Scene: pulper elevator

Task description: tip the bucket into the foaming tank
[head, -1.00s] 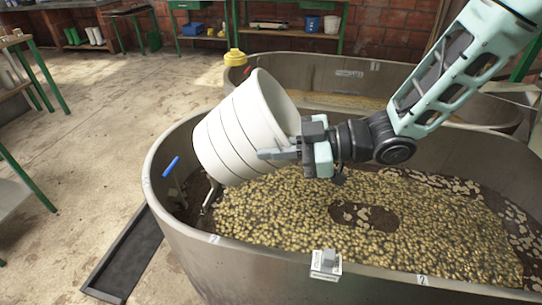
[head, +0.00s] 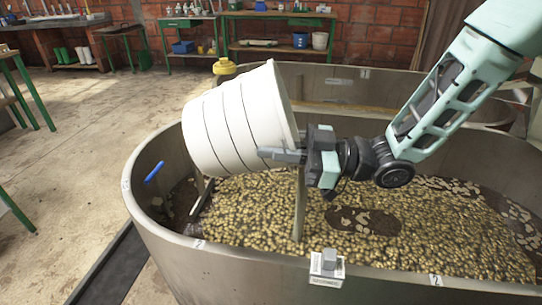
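The white bucket (head: 232,122) is tipped far over to the right above the left part of the near tank (head: 290,268), its mouth facing right. My gripper (head: 288,155) is shut on the bucket at its rim; one finger lies along the outside, and the other is hidden. A pale tan upright streak (head: 299,208), which looks like a pouring stream, runs from the bucket's lower rim to the tank's contents. The near tank, marked 2, holds a lumpy yellow-brown layer (head: 400,235) with dark patches. The inside of the bucket is hidden.
A second tank (head: 345,82), marked 1, stands behind. A yellow container (head: 224,68) is near its left end. A blue-handled object (head: 154,172) rests at the near tank's left rim. A small box (head: 327,265) sits on the front rim.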

